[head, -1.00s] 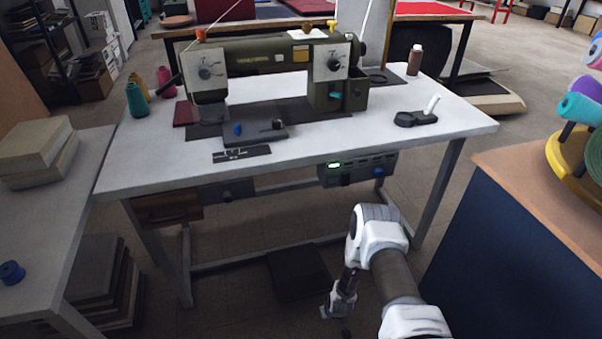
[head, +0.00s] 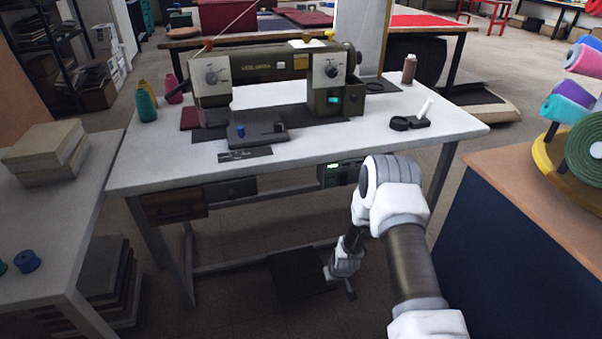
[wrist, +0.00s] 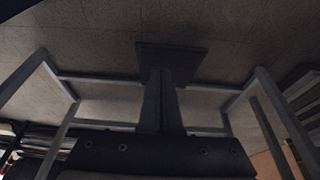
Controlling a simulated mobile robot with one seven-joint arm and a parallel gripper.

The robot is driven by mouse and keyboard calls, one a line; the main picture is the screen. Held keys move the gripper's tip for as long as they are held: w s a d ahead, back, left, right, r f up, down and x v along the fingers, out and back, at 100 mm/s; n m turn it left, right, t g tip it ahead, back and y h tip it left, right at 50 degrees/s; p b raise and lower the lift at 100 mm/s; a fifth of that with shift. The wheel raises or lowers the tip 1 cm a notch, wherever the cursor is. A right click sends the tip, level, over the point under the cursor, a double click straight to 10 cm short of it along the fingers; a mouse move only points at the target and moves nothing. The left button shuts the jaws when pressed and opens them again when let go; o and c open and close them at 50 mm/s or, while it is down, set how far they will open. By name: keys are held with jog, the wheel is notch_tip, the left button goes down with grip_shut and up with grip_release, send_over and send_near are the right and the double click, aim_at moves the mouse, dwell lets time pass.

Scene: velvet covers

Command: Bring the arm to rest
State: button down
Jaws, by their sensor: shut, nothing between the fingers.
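My arm reaches forward and bends down in front of the sewing table (head: 420,125) in the head view. My gripper (head: 350,291) hangs low, below the tabletop and close to the dark pedal (head: 297,276) on the floor. In the wrist view my gripper (wrist: 161,100) has its fingers together, with nothing seen between them. A dark flat slab (wrist: 185,50), apparently the pedal, shows beyond the fingertips; I cannot tell whether they touch it.
A green sewing machine (head: 280,72) stands on the table, with drawers (head: 175,207) and legs below. A side table (head: 45,230) with boxes is at left. A blue-sided counter (head: 510,240) with a yarn stand (head: 562,170) is close at right.

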notch_tip(320, 180, up, 33)
jog(key=s+d, duration=0.1)
jog(key=d, duration=0.1)
jog(key=s+d+r+m+t, duration=0.2)
jog(key=s+r, duration=1.6)
jog(key=s, duration=0.1)
jog(key=s+r+m, duration=0.1)
jog(key=s+r, duration=0.1)
jog(key=s, duration=0.7)
notch_tip(320, 180, up, 21)
jog(key=p, duration=2.1)
jog(key=shift+s+h+p, duration=0.25)
jog(key=shift+h+p, duration=0.1)
jog(key=shift+h, duration=0.05)
